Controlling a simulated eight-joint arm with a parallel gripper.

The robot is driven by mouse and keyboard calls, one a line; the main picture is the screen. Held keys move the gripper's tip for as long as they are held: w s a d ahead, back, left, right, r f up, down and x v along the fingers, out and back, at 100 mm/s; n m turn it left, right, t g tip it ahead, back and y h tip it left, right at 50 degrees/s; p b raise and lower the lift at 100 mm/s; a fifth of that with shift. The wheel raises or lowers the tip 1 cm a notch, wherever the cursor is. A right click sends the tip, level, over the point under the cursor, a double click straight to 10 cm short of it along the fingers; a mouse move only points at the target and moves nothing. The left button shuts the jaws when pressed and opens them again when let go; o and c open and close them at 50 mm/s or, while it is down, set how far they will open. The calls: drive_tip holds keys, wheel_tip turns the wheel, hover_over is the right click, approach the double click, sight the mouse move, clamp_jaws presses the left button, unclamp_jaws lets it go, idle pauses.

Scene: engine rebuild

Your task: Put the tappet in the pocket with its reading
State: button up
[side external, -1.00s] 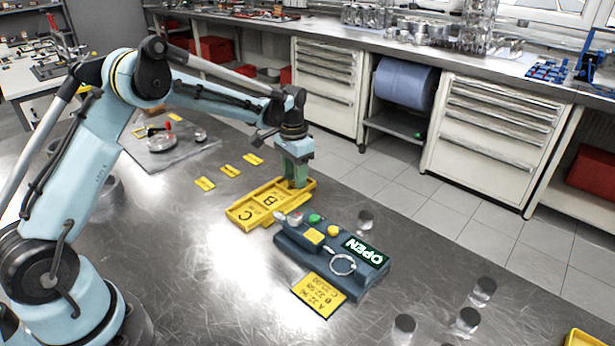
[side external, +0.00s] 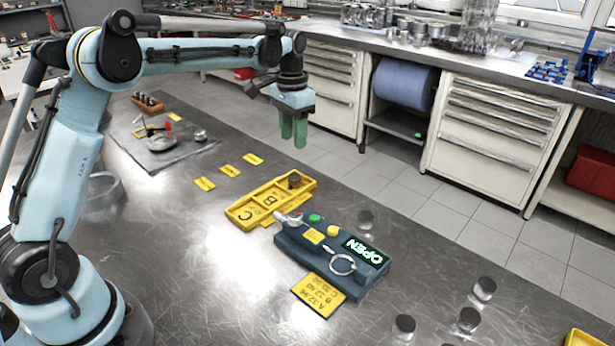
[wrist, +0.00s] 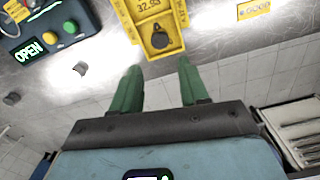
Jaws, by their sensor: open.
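The yellow tray (side external: 240,214) has pockets in a row, with B and C lettering visible. In the wrist view the tappet (wrist: 160,40) lies inside the tray's end pocket. My gripper (side external: 294,140) hangs above that end, apart from the tappet, its green fingers open and empty; they also show in the wrist view (wrist: 160,90). The blue gauge box (side external: 290,240) has a ring, and its display (side external: 363,251) reads OPEN.
Another tappet (side external: 366,219) stands behind the gauge box, and several more (side external: 468,319) stand at the right front. A yellow limits card (side external: 318,295) lies before the box. Small yellow labels (side external: 229,171) lie left of the tray.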

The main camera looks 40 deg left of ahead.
drive_tip(key=s+d+r+t, duration=0.2)
drive_tip(key=s+r, duration=0.1)
drive_tip(key=s, duration=0.2)
drive_tip(key=s+d+r+t, duration=0.1)
drive_tip(key=s+d+r, duration=0.2)
drive_tip(key=s, duration=0.2)
drive_tip(key=s+d+f+n+t, duration=0.1)
drive_tip(key=s+f+t, duration=0.3)
drive_tip(key=s, duration=0.7)
drive_tip(key=shift+s+d+f+n, duration=0.25)
drive_tip(key=shift+d+n, duration=0.15)
drive_tip(key=shift+d, duration=0.35)
